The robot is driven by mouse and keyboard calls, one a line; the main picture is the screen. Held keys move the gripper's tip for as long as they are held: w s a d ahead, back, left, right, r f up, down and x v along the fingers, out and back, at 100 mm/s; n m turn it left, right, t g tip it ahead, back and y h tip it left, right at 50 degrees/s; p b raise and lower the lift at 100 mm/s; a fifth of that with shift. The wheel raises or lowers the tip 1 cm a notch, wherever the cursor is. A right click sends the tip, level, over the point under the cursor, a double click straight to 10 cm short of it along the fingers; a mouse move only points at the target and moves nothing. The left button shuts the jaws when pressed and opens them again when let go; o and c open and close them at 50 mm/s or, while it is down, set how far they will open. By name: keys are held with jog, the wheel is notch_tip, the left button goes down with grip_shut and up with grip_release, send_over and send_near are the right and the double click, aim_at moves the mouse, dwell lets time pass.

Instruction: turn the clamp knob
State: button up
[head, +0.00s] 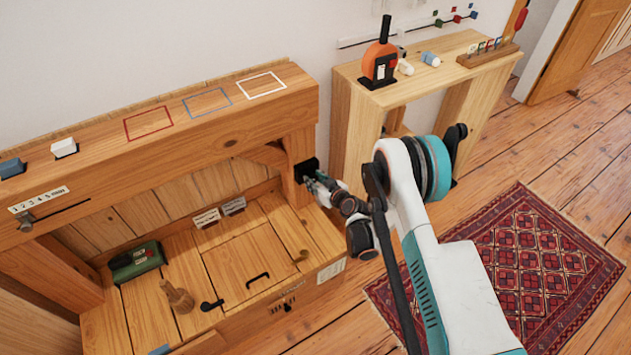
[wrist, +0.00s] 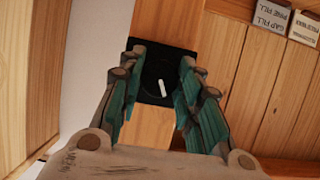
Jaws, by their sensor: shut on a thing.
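The clamp knob (wrist: 153,80) is dark and round, with a white pointer mark, on a square black plate (wrist: 178,52). The plate shows in the head view on the front of a timber post (head: 306,168), with the knob itself hidden there by my gripper. My gripper (head: 318,182) reaches the plate from the right. In the wrist view my gripper (wrist: 162,70) has one teal finger on each side of the knob and is shut on it.
A timber bench holds a green box (head: 135,262), a wooden peg (head: 177,296) and a hatch with a black handle (head: 257,280). A heavy beam (head: 180,125) runs above it. A side table (head: 440,78) with an orange bottle (head: 380,60) stands behind my arm. A red rug (head: 520,265) lies right.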

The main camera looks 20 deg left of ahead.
jog(key=shift+w+d+m+g+y, duration=0.1)
jog(key=shift+m+g+y, duration=0.35)
jog(key=shift+m, duration=0.45)
jog(key=shift+m+g+y, duration=0.25)
jog(key=shift+m+g, duration=0.1)
jog(key=shift+m, duration=0.35)
jog(key=o, duration=1)
jog(key=shift+o, duration=0.2)
jog(key=shift+r, duration=0.1)
notch_tip(320, 180, up, 10)
